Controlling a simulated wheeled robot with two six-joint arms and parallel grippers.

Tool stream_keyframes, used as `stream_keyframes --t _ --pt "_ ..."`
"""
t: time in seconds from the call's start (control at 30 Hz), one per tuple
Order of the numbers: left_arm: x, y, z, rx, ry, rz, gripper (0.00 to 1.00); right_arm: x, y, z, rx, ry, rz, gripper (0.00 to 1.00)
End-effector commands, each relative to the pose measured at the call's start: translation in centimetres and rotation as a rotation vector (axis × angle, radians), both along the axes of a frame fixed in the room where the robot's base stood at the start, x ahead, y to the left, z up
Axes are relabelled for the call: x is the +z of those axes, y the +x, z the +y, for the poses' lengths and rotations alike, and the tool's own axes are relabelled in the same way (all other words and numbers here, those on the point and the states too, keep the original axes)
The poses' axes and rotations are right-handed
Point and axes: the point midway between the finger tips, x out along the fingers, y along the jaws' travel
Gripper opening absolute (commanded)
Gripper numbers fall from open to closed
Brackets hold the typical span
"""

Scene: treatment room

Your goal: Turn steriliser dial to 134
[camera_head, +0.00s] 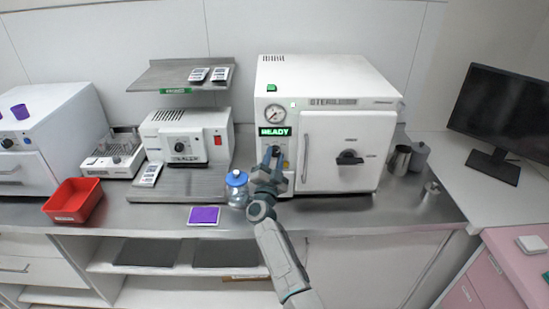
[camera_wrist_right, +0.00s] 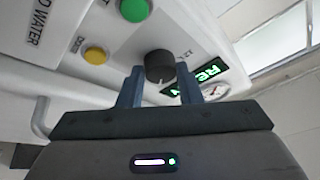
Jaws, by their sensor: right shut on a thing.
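The steriliser (camera_head: 330,80) is a white box on the steel counter, with a lit green READY display (camera_head: 274,131). My right gripper (camera_head: 272,154) is at the left of its front panel, below the display, and hides the dial in the head view. In the right wrist view the dial is a black round knob (camera_wrist_right: 160,66) between the two blue fingers of my right gripper (camera_wrist_right: 160,78), which is shut on it. A pale pointer mark shows on the knob; the 134 mark is not readable. My left gripper is not in view.
The closed steriliser door has a black handle (camera_head: 349,158). A blue-capped bottle (camera_head: 237,190) stands close left of my right gripper. A green button (camera_wrist_right: 134,9) and a yellow button (camera_wrist_right: 95,55) sit near the dial. Metal cups (camera_head: 400,160) stand right of the steriliser.

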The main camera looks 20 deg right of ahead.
Motion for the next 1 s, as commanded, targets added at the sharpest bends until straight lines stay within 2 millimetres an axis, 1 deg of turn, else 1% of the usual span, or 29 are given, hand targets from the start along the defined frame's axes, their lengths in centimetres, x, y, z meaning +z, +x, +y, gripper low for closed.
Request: stream_keyframes --t 0.57,0.6,0.67,0.7,1.0 --pt "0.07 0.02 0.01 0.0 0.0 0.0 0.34 -0.02 0.02 0.04 0.001 0.03 -0.008 0.09" --pt "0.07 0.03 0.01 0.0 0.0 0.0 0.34 -0.01 0.01 0.03 0.001 0.03 -0.008 0.39" --pt "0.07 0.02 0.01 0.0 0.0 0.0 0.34 -0.01 0.01 0.03 0.001 0.03 -0.008 0.51" --pt "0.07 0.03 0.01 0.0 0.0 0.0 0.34 -0.01 0.01 0.03 0.0 0.028 -0.008 0.53" --pt "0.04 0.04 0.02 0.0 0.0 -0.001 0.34 -0.06 0.0 0.04 0.0 0.027 -0.008 0.53"
